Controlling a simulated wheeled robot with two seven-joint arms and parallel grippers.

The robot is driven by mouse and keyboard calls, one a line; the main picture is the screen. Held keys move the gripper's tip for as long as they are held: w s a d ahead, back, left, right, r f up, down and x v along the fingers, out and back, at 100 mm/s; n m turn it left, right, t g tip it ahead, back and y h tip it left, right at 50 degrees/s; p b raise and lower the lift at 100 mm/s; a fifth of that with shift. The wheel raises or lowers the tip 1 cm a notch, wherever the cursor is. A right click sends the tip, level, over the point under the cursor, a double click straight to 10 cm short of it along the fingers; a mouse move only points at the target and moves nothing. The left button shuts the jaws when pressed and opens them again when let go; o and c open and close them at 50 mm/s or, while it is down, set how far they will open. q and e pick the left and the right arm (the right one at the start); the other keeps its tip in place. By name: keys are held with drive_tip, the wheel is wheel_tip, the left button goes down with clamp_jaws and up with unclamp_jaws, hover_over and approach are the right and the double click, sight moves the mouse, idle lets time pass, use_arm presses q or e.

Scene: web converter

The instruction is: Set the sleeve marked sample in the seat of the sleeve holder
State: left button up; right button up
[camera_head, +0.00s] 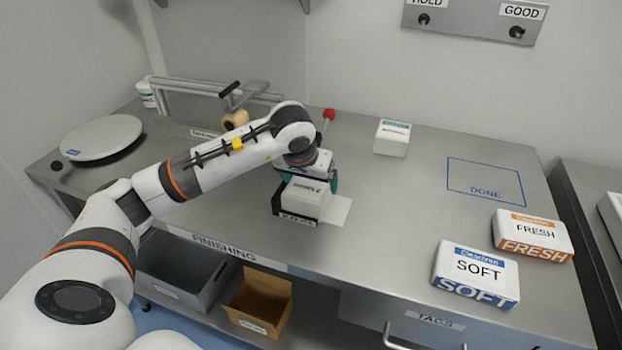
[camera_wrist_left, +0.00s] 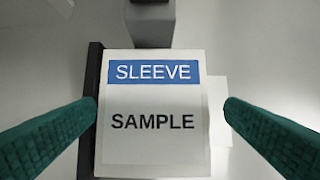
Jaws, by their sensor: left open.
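The sleeve marked SAMPLE is a white block with a blue band reading SLEEVE in the left wrist view (camera_wrist_left: 153,145); in the head view the sleeve (camera_head: 308,196) is at the middle of the bench. It sits at the dark, labelled sleeve holder (camera_head: 296,219), whose black wall (camera_wrist_left: 90,135) runs along its left side in the wrist view. Whether it is fully down in the seat I cannot tell. My left gripper (camera_head: 308,180) is open above the sleeve, its teal fingers on either side, with a visible gap on the right in the wrist view. My right gripper is not in view.
A white plate (camera_head: 340,210) lies right of the holder. A red knob (camera_head: 329,114) and a white box (camera_head: 392,138) are behind. SOFT (camera_head: 477,272) and FRESH (camera_head: 533,235) boxes stand at the right, near the empty DONE outline (camera_head: 485,182). A round disc (camera_head: 102,138) is at the left.

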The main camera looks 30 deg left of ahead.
use_arm(q)
drive_tip(key=shift+s+a+f+p, duration=0.1)
drive_tip(key=shift+s+f+p, duration=0.15)
drive_tip(key=shift+p, duration=0.1)
drive_tip(key=shift+w+r+p, duration=0.1)
drive_tip(key=shift+r+p, duration=0.35)
drive_tip(key=shift+p, duration=0.1)
drive_tip(key=a+b+v, duration=0.1)
drive_tip(key=v, duration=1.1)
drive_tip(key=shift+d, duration=0.35)
drive_tip(key=shift+w, duration=0.15)
